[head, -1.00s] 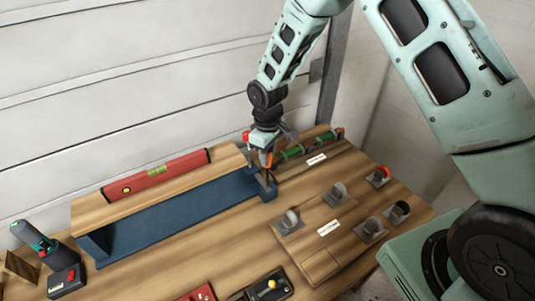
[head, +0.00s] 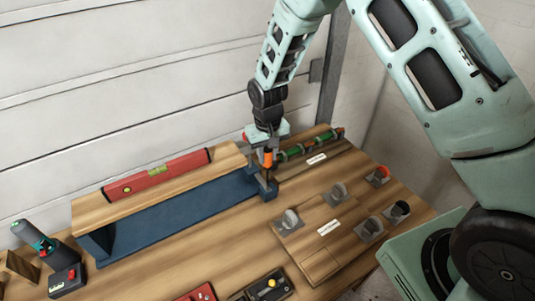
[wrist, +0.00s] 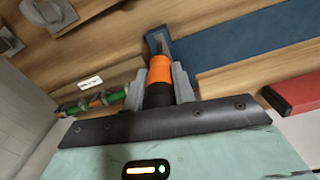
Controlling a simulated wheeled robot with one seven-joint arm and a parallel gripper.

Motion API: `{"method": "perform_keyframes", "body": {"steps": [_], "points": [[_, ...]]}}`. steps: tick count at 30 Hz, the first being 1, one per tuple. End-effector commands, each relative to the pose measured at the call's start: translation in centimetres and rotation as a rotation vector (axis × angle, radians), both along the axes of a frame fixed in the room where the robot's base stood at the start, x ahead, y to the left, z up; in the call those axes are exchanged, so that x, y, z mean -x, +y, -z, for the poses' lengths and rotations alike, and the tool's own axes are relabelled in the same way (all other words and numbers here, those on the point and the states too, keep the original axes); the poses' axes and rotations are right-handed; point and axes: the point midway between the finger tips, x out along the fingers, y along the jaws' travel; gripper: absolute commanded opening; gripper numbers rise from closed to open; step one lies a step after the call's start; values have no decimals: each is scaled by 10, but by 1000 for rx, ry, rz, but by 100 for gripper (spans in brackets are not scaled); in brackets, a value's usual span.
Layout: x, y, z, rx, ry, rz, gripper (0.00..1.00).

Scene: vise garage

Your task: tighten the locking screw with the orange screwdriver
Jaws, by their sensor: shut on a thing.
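My gripper (head: 267,156) points down over the right end of the blue vise (head: 180,214) and is shut on the orange screwdriver (head: 268,158). In the wrist view the orange and black handle (wrist: 160,72) sits between the two grey fingers. The screwdriver looks close to upright in the head view, above a grey and blue block (head: 267,187) at the vise's end. The screwdriver's tip and the locking screw are hidden or too small to make out, so I cannot tell whether they touch.
A red spirit level (head: 155,175) lies on the wooden board behind the vise. Green-handled tools (head: 315,146) lie in a rack at the back right. Several knobs stand on the bench's right side, including one grey knob (head: 290,221). A cordless drill (head: 40,245) stands at the left.

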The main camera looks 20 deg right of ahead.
Motion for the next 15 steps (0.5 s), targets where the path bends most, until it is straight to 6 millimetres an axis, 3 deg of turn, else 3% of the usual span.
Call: {"method": "perform_keyframes", "body": {"steps": [15], "points": [[0,0,-44,0,-1,-2,0]]}}
